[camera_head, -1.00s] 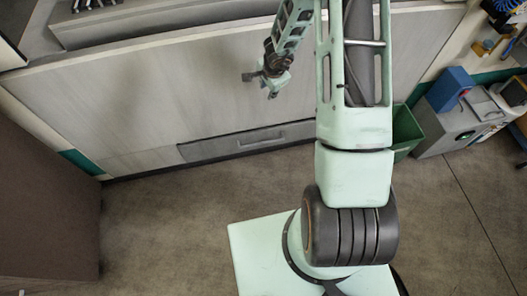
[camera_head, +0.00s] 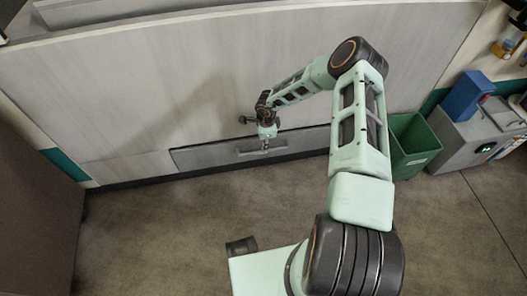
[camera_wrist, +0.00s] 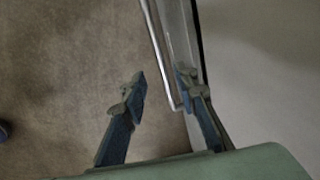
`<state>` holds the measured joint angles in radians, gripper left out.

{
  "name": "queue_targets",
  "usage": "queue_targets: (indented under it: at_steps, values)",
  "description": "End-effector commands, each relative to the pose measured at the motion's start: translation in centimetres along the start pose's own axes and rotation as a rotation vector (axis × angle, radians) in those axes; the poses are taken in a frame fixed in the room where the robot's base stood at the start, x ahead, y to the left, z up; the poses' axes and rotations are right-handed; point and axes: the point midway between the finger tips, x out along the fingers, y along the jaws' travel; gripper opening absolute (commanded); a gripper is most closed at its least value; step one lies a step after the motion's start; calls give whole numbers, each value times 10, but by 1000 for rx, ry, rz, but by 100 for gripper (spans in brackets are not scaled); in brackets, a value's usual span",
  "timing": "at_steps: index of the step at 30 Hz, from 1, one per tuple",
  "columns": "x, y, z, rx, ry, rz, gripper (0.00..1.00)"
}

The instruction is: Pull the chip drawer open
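The chip drawer (camera_head: 205,156) is a wide, low grey front at the bottom of the pale panel, and looks flush with it. Its handle (camera_wrist: 158,45) is a pale metal bar, seen in the wrist view along the drawer front (camera_wrist: 180,35). My gripper (camera_head: 266,147) is in front of the drawer and partly covers the handle in the head view. In the wrist view my gripper (camera_wrist: 160,84) is open, with one finger on each side of the handle's line. The right finger is close to the drawer front. I cannot tell whether either finger touches the bar.
A green bin (camera_head: 411,150) stands right of the drawer. A grey machine with a blue part (camera_head: 464,97) is farther right. A brown cabinet (camera_head: 35,215) stands at the left. The floor (camera_head: 165,235) before the drawer is clear.

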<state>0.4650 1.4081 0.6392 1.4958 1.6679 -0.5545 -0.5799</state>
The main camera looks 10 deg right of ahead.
Motion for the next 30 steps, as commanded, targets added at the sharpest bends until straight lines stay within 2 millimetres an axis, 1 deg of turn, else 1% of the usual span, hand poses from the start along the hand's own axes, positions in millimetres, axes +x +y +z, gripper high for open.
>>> queue_targets:
  at_steps: [1,3,9,12,16,24,30]
  values:
    - [16,2,1,1,-1,2,27]
    - [30,2,1,1,-1,2,27]
    - [62,1,0,2,-1,0,27]
    - [71,0,0,0,0,-1,27]
    - [76,1,0,0,0,0,27]
    - [76,0,0,0,0,0,27]
    - [76,0,0,0,0,0,5]
